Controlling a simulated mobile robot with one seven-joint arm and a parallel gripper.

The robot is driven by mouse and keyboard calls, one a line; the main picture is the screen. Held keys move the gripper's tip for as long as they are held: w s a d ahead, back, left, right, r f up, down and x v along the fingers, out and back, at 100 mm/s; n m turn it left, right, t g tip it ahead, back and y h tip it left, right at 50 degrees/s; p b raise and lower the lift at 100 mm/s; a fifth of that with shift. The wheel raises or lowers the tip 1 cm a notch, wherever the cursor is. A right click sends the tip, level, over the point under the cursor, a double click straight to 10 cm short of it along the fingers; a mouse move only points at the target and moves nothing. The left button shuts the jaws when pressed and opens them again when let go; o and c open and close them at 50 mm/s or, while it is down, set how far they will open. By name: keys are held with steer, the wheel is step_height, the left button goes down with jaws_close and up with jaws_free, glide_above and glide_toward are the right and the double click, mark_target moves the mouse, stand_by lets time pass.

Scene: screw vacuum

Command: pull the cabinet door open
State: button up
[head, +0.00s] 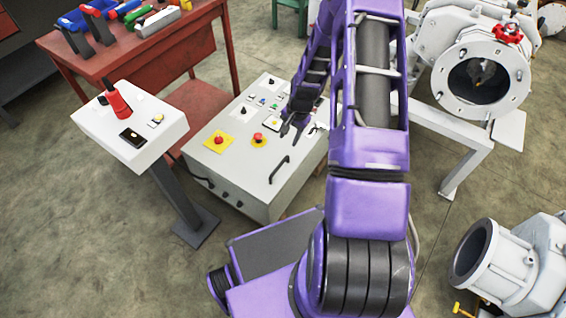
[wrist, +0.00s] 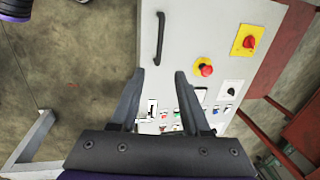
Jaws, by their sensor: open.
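The white control cabinet (head: 228,160) stands on the floor left of my arm, its top panel carrying buttons and switches. Its black bar handle (head: 279,169) is on the panel near the right front edge. In the wrist view the handle (wrist: 160,38) lies beyond my fingertips, slightly to the left. My gripper (head: 290,127) is over the back right part of the panel. In the wrist view my gripper (wrist: 159,73) is open, with nothing between the fingers, and apart from the handle. The door looks shut.
Red emergency buttons on yellow plates (head: 218,141) sit on the panel. A white pedestal console (head: 130,125) stands to the left. A red workbench (head: 140,45) with tools is behind. White vacuum chambers (head: 480,80) are on the right. Open floor (head: 80,240) lies at the front left.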

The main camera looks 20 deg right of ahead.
mark_target(280, 165)
steer(key=w+f, duration=0.1)
steer(key=f, duration=0.4)
steer(key=w+a+f+b, duration=0.1)
steer(key=f, duration=0.5)
steer(key=f+b, duration=0.1)
steer(key=f, duration=0.5)
steer(key=shift+w+a, duration=0.4)
jaws_close()
stand_by(0.5)
